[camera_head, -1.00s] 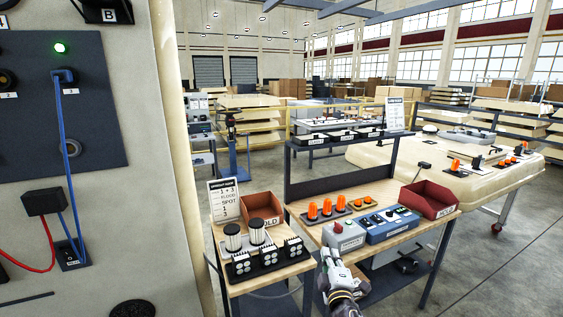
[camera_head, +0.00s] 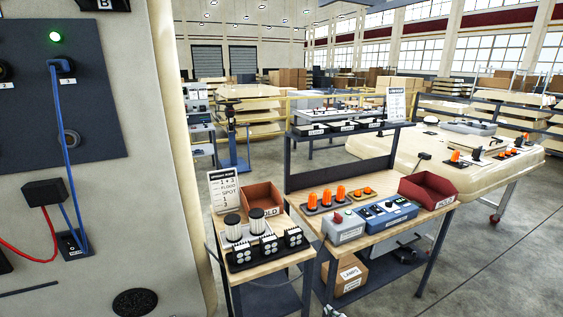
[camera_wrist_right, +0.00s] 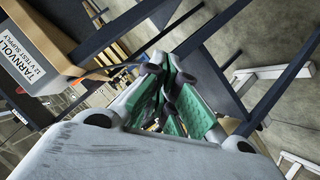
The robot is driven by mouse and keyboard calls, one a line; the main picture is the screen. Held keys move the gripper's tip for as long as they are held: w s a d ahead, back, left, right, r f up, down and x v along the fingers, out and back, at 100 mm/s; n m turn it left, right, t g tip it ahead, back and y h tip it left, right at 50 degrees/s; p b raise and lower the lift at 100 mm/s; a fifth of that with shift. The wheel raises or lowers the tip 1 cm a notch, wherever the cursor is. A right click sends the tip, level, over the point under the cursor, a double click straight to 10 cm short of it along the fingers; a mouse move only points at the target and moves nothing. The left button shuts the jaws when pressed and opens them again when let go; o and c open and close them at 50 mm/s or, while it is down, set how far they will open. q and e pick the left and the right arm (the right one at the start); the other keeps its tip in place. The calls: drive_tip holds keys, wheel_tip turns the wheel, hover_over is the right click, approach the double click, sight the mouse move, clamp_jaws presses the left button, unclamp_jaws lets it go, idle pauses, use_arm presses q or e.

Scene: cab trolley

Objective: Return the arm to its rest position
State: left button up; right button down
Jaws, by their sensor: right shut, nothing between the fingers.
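My right gripper (camera_wrist_right: 172,95) shows in the wrist view, its green-padded fingers shut with nothing between them. It is below and beside the bench, near the dark metal legs and frame. In the head view it is hardly visible, with at most a sliver of my arm at the bottom edge. My left gripper is in neither current view.
A box marked TARNVOLT 12 V test supply (camera_wrist_right: 35,42) is at the wrist view's upper left. The bench carries a grey box with a red button (camera_head: 343,228), a blue box (camera_head: 387,214), orange lamps and a red bin (camera_head: 427,190). A LAMPS carton (camera_head: 349,278) sits below.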

drive_tip(key=s+d+f+m+g+h+p, duration=0.1)
drive_tip(key=s+d+f+m+g, duration=0.25)
drive_tip(key=s+f, duration=0.85)
drive_tip(key=s+d+f+m+g+p, duration=0.15)
drive_tip(key=s+d+f, duration=0.35)
drive_tip(key=s+f, duration=0.65)
drive_tip(key=s+f+m+g+p, duration=0.1)
drive_tip(key=s+f+g+p, duration=0.1)
drive_tip(key=s, duration=1.3)
drive_tip(key=s+f+m+g+p, duration=0.1)
drive_tip(key=s+f+g, duration=0.3)
drive_tip(key=s, duration=1.2)
drive_tip(key=shift+s+a+f+p, duration=0.15)
drive_tip(key=shift+a+f+p, duration=0.3)
drive_tip(key=shift+f, duration=0.25)
drive_tip(key=shift+f, duration=0.15)
wheel_tip(320, 180, down, 4)
drive_tip(key=b, duration=0.4)
drive_tip(key=shift+f+b, duration=0.15)
drive_tip(key=shift+b, duration=0.15)
